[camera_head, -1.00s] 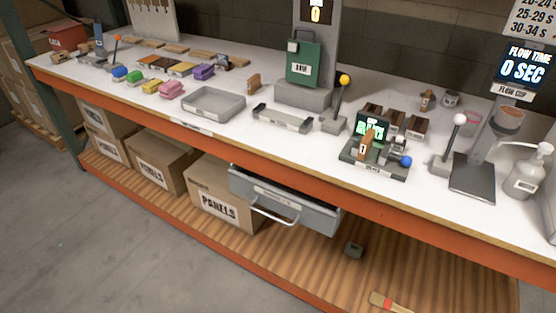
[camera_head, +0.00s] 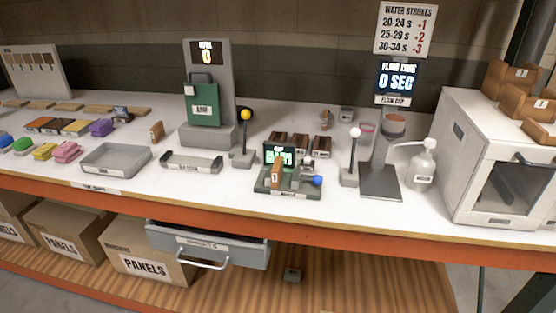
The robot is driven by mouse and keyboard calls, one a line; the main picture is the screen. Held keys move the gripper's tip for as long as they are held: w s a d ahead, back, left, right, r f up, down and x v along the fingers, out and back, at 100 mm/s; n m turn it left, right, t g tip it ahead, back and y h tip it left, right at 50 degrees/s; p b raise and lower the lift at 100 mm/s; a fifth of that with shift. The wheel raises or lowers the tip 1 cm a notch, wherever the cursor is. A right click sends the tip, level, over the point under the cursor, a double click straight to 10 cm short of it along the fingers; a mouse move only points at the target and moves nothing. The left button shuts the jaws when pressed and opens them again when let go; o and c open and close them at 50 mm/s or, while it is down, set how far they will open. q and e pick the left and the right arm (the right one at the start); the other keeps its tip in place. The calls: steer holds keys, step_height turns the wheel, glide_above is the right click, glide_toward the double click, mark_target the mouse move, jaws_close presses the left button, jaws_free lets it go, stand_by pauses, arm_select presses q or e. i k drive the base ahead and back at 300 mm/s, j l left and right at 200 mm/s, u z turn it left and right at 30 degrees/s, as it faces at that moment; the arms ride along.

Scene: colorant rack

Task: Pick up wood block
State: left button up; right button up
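Several wooden blocks are in view, and I cannot tell which one is the task's wood block. A small upright wood block (camera_head: 157,131) stands on the white bench behind the grey tray. An orange-brown wood block (camera_head: 276,175) with a white label stands on the dark device with the green display. Larger brown wooden pieces (camera_head: 508,78) with white labels sit on top of the white cabinet at the right. Neither of my grippers shows in the head view.
The white bench (camera_head: 215,183) holds a grey tray (camera_head: 116,172), a yellow-knobbed lever (camera_head: 244,135), a white-knobbed lever (camera_head: 352,157), a pump bottle (camera_head: 424,165) and the white cabinet (camera_head: 465,168).

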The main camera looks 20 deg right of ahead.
mark_target(158, 132)
steer(key=i+j+z, duration=0.15)
steer(key=z, duration=0.2)
steer(key=i+j+z, duration=0.1)
steer(key=j+z, duration=0.55)
steer(key=i+l+u, duration=0.2)
steer(key=l, duration=0.15)
steer(key=i+l+u, duration=0.2)
steer(key=l, duration=0.15)
steer(key=l+u, duration=0.15)
steer(key=l, duration=0.2)
steer(key=i+l+u, duration=0.2)
steer(key=l, duration=0.2)
steer(key=l+u, duration=0.2)
steer(key=l, duration=0.2)
